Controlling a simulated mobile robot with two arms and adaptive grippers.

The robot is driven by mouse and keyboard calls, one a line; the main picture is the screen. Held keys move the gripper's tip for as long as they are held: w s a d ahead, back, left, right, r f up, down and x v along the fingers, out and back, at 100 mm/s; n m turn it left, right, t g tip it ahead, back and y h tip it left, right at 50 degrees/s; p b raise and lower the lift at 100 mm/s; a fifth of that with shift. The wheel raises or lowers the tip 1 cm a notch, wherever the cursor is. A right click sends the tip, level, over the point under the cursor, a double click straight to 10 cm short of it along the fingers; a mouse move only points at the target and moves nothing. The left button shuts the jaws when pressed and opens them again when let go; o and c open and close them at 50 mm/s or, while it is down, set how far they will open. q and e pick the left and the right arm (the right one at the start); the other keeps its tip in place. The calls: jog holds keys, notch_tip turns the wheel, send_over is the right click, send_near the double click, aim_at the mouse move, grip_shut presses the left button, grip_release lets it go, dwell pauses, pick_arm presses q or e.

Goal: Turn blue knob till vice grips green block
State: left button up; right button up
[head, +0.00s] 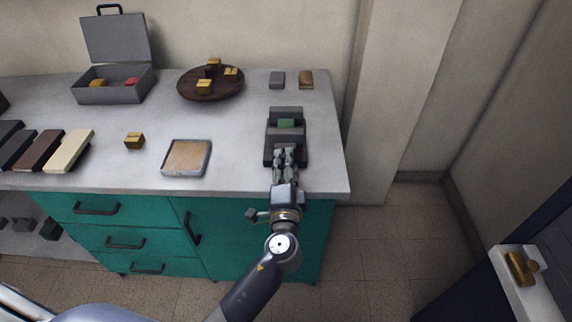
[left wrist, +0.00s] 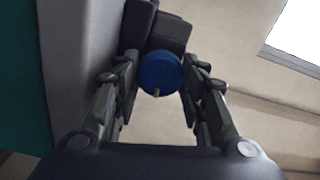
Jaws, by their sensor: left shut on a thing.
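The dark grey vice (head: 271,150) stands on the worktop near its right end. The green block (head: 287,124) sits between its jaws; I cannot tell whether both jaws touch it. My left gripper (head: 285,155) reaches the front of the vice from the worktop's front edge. In the left wrist view the blue knob (left wrist: 160,73) lies between the fingertips of my left gripper (left wrist: 158,82), with a small tan mark at its lower rim. The gripper is shut on the knob. The knob is hidden in the head view. My right gripper is not in view.
A shallow tray (head: 187,173) and a yellow block (head: 134,141) lie left of the vice. A round wooden plate (head: 185,92) with several blocks and an open grey case (head: 115,95) stand behind. Two small blocks lie behind the vice. Worktop right of the vice is clear.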

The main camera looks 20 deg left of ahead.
pick_arm(q)
jog(key=o, duration=1.1)
jog(key=shift+c, duration=0.2)
jog(key=shift+f, duration=0.1)
